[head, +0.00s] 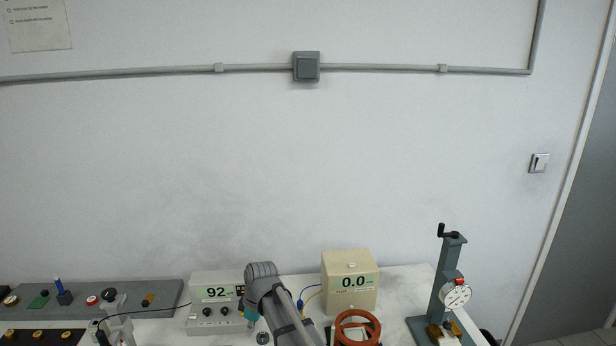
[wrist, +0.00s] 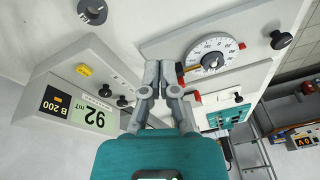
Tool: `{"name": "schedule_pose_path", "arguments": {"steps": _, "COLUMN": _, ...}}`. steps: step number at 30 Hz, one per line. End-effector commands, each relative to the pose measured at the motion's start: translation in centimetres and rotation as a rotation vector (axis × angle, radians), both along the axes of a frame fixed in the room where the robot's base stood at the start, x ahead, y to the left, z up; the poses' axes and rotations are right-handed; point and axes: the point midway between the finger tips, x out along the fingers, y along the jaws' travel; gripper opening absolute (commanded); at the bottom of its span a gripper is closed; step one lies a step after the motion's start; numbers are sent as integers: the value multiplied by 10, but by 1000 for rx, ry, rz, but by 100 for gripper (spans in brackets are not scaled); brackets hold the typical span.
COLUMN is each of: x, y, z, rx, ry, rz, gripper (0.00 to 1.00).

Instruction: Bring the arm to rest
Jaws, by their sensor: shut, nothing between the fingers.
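My gripper (wrist: 161,72) shows in the wrist view with its two grey fingers close together and nothing held between them. Its teal body fills the bottom of that view. The fingers point towards a pale panel with a round white dial (wrist: 210,56). In the head view my grey arm rises from the bottom centre in front of the bench, and its fingers are hidden there.
A meter box reading 92 (head: 214,306) stands left of my arm, and it also shows in the wrist view (wrist: 85,95). A cream box reading 0.0 (head: 351,282), an orange ring (head: 357,318) and a dial-gauge stand (head: 447,280) are to the right.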

Motion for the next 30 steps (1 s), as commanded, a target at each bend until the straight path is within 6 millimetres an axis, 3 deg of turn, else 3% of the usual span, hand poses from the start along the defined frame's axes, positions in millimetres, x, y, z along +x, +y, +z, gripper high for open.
{"name": "schedule_pose_path", "arguments": {"steps": 1, "x": -5, "y": -25, "z": 0, "rx": -12, "ry": 7, "rz": -71, "gripper": 0}}
{"name": "schedule_pose_path", "arguments": {"steps": 6, "x": -14, "y": -95, "z": -2, "rx": -57, "ry": 32, "rz": -315, "gripper": 0}}
{"name": "schedule_pose_path", "arguments": {"steps": 18, "x": -61, "y": -242, "z": -4, "rx": -153, "ry": 80, "rz": -898, "gripper": 0}}
{"name": "schedule_pose_path", "arguments": {"steps": 24, "x": -91, "y": -298, "z": -4, "rx": -191, "ry": 95, "rz": -1158, "gripper": 0}}
{"name": "schedule_pose_path", "arguments": {"steps": 30, "x": -109, "y": -326, "z": -4, "rx": -212, "ry": 103, "rz": -1306, "gripper": 0}}
